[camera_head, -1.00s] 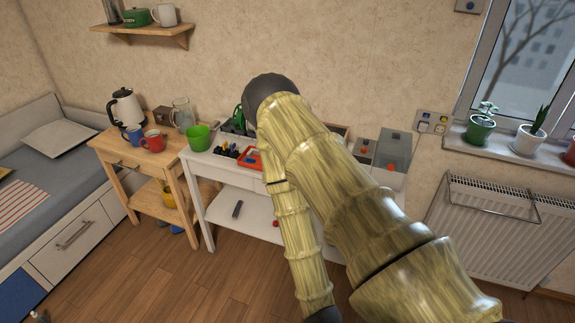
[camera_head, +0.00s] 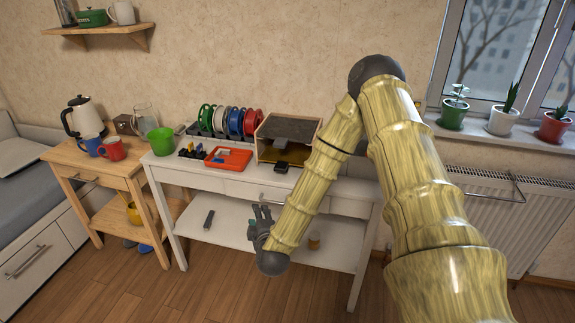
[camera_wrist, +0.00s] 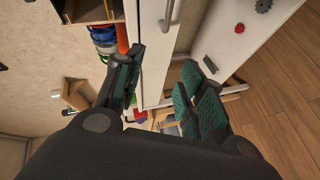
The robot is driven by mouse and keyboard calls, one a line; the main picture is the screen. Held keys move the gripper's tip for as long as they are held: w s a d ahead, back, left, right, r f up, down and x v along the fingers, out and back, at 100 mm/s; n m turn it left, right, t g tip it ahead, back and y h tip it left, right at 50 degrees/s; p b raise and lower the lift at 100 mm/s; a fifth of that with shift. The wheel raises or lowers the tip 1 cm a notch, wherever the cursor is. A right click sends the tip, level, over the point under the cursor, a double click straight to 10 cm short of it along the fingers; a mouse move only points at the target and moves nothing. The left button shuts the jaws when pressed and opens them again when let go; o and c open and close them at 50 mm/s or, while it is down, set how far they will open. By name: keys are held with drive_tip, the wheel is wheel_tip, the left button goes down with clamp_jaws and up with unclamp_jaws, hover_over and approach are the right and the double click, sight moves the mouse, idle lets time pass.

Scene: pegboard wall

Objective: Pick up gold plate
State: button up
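A gold-coloured flat piece (camera_head: 299,158), which may be the gold plate, shows inside an open-fronted wooden box (camera_head: 262,150) on the white table. Part of it is hidden by the box and a small dark object at its front. My gripper (camera_head: 262,214) hangs in front of the white table, below its top, left of and lower than the box. In the wrist view my gripper (camera_wrist: 168,78) has its two dark green-padded fingers spread apart with nothing between them. I cannot make out the gold piece in the wrist view.
The white table (camera_head: 225,182) has a drawer front and a lower shelf. An orange tray (camera_head: 228,158), a green cup (camera_head: 161,141) and several coloured spools (camera_head: 236,122) stand left of the box. A wooden side table (camera_head: 88,156) with mugs stands further left. A radiator (camera_head: 500,205) is at right.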

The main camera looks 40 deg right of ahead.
sight(278, 171)
drive_tip(key=w+d+r+h, duration=0.1)
drive_tip(key=w+d+r, duration=0.1)
drive_tip(key=d, duration=0.1)
drive_tip(key=w+d+r+h+b, duration=0.1)
drive_tip(key=w+d+r+h, duration=0.1)
drive_tip(key=d, duration=0.2)
drive_tip(key=w+d+r+t+h+b, duration=0.1)
drive_tip(key=w+d+r, duration=0.1)
drive_tip(key=d, duration=0.2)
drive_tip(key=shift+w+n+h, duration=0.2)
drive_tip(key=shift+n+h, duration=0.2)
drive_tip(key=shift+x, duration=0.8)
drive_tip(key=x, duration=0.4)
drive_tip(key=shift+s+d, duration=0.2)
drive_tip(key=shift+d, duration=0.15)
drive_tip(key=shift+w+d+r, duration=0.1)
drive_tip(key=shift+w+d, duration=0.1)
drive_tip(key=shift+w, duration=0.25)
clamp_jaws()
